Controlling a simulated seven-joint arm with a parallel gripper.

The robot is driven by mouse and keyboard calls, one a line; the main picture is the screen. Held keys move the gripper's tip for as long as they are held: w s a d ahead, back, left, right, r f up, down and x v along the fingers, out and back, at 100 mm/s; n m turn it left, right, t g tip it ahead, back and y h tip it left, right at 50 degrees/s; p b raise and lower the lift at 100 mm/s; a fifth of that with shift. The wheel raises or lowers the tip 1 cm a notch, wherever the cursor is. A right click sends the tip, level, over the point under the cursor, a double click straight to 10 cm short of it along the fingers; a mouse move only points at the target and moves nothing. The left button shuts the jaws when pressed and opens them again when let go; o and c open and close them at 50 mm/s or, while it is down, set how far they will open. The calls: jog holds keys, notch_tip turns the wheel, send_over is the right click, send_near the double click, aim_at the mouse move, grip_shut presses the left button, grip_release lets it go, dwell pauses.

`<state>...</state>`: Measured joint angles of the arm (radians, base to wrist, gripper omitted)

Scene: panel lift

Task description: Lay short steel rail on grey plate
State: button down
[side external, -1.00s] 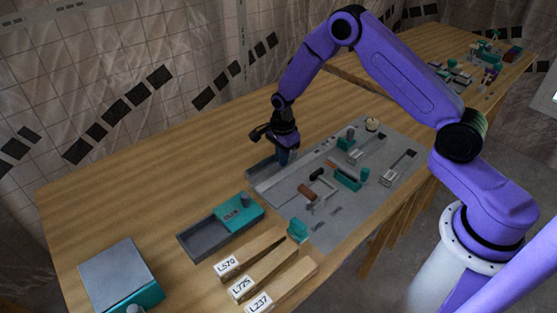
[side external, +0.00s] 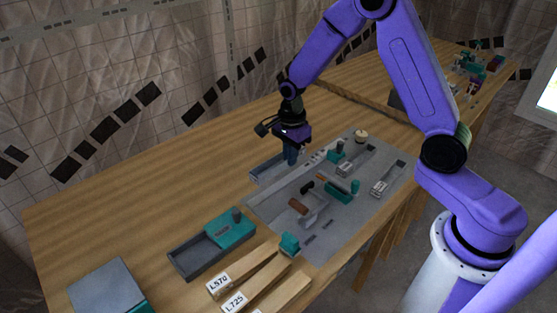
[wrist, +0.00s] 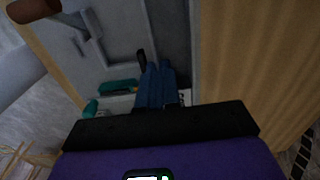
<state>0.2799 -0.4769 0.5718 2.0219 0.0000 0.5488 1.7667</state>
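The grey plate (side external: 333,222) lies flat on the wooden bench, with tools, teal blocks and slotted fixtures on it. My gripper (side external: 291,163) points down at the plate's back edge, over the far end of a narrow grey tray (side external: 264,176). In the wrist view my blue fingers (wrist: 155,78) are close together, with a small dark piece (wrist: 141,59) by one tip. Whether anything is between them is unclear. I cannot pick out the short steel rail for certain; it may be hidden by the fingers or the tray wall.
A brown-handled tool (side external: 298,206) lies on the plate. A teal and grey open box (side external: 195,259), wooden strips with labels (side external: 222,284) and a grey-topped box (side external: 105,285) stand front left. The bench behind the tray is clear.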

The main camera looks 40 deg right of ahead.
jog(key=s+r, duration=0.3)
jog(key=s, duration=0.4)
jog(key=n, duration=3.2)
send_over(276, 196)
jog(key=shift+s+d+f, duration=0.1)
jog(key=shift+s+f, duration=0.15)
jog(key=shift+f, duration=0.25)
jog(key=shift+s+d+f, duration=0.1)
jog(key=shift+s+f, duration=0.1)
jog(key=shift+f, duration=0.25)
jog(key=n, duration=0.3)
jog(key=shift+w+a+f+n, duration=0.15)
jog(key=shift+w+a+n, duration=0.1)
jog(key=shift+w+n, duration=0.1)
jog(key=shift+f, duration=5)
jog(key=shift+f, duration=0.1)
